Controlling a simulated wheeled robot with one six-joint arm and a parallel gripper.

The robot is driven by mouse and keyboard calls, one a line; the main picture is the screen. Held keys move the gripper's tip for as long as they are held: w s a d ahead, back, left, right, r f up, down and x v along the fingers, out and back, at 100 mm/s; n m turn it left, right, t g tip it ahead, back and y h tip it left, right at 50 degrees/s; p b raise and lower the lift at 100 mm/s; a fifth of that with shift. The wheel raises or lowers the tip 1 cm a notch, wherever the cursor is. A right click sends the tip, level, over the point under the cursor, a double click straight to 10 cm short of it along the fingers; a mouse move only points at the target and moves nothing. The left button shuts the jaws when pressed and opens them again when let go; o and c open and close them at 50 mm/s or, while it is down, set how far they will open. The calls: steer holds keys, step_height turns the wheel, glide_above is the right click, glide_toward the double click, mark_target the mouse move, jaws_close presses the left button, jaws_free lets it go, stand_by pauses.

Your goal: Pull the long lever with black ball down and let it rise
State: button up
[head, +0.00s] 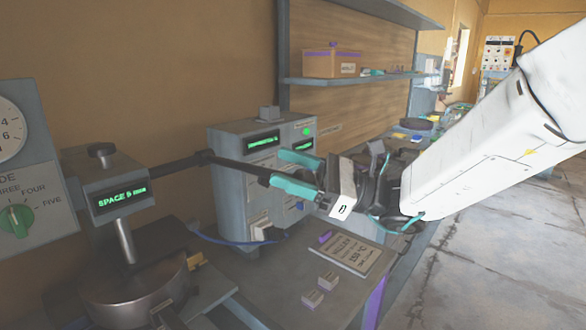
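The long lever (235,168) is a dark rod. It runs right from a pivot above the press and slopes slightly down toward my gripper. My gripper (275,167) has two teal fingers standing apart, with the grey box face showing between them. The lever's far end meets or passes behind the tip of the lower, nearer finger; I cannot tell whether they touch. The black ball is not visible and may be hidden by that finger or the gripper body. The press (100,187) at the left has a green "SPACE" display and a round metal plate (130,297) below.
A grey control box (232,155) with green displays stands behind the lever, close to the fingers. A sign plate (345,257) and small labelled blocks (320,290) lie on the bench. A shelf (350,78) with a box (332,63) hangs above. Open floor lies right.

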steer(key=v, duration=0.8)
